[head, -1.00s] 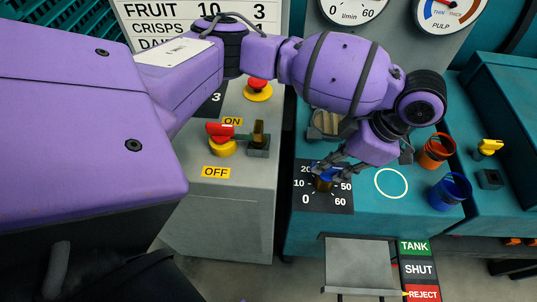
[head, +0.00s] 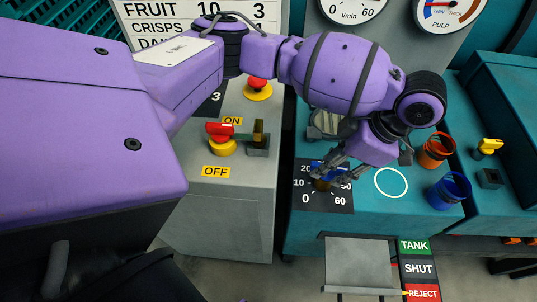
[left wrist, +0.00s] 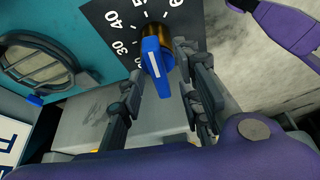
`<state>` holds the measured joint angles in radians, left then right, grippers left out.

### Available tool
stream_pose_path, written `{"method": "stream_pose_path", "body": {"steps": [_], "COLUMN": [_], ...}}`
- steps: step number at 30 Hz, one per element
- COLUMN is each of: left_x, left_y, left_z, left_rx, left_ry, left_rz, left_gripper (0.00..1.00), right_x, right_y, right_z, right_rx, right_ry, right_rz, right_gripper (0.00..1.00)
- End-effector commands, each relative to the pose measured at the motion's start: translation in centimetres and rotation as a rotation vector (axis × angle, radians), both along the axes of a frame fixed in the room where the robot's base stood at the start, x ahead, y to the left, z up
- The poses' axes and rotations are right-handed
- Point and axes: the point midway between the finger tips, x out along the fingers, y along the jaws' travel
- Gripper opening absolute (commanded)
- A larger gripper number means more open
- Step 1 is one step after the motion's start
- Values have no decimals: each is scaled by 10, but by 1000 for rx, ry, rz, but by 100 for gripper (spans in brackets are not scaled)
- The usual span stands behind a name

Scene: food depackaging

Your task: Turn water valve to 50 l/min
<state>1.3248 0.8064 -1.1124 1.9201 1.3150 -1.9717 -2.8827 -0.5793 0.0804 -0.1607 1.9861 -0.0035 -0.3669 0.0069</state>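The water valve is a blue handle (left wrist: 154,66) with a white line, on a brass stem (left wrist: 154,36). It stands on a black dial plate (left wrist: 98,14) marked 0 to 60. In the left wrist view the line points down, near the 20 and 30 side. My left gripper (left wrist: 164,72) has its fingers apart, one on each side of the handle, with gaps visible. In the head view my left gripper (head: 328,174) is over the dial plate (head: 322,205) and partly hides the handle and the 50. My right gripper is not in view.
The l/min gauge (head: 352,10) is cut off at the top, its needle unseen. Right of the dial are a white circle (head: 391,183), an orange cup (head: 435,152) and a blue cup (head: 450,190).

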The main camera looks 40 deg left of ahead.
Motion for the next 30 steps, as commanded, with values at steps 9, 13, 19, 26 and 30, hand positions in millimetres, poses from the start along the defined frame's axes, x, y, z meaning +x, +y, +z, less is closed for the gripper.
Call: {"method": "stream_pose_path", "body": {"steps": [9,13,19,26,30], "left_x": [8,14,19,21,21], "left_y": [-13,-23,-35,-41,-41], "left_z": [35,63,95,111,111], "left_rx": [-1,0,0,0,1], "left_ry": [-6,-9,-7,-1,0], "left_rz": [-3,-3,-1,0,0], "left_gripper": [32,32,32,32,32], "right_x": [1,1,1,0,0], "right_y": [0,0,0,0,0], "right_z": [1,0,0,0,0], "right_rx": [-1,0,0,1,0], "right_ry": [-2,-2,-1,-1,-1], "right_rz": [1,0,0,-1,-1], "right_gripper": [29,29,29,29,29]}}
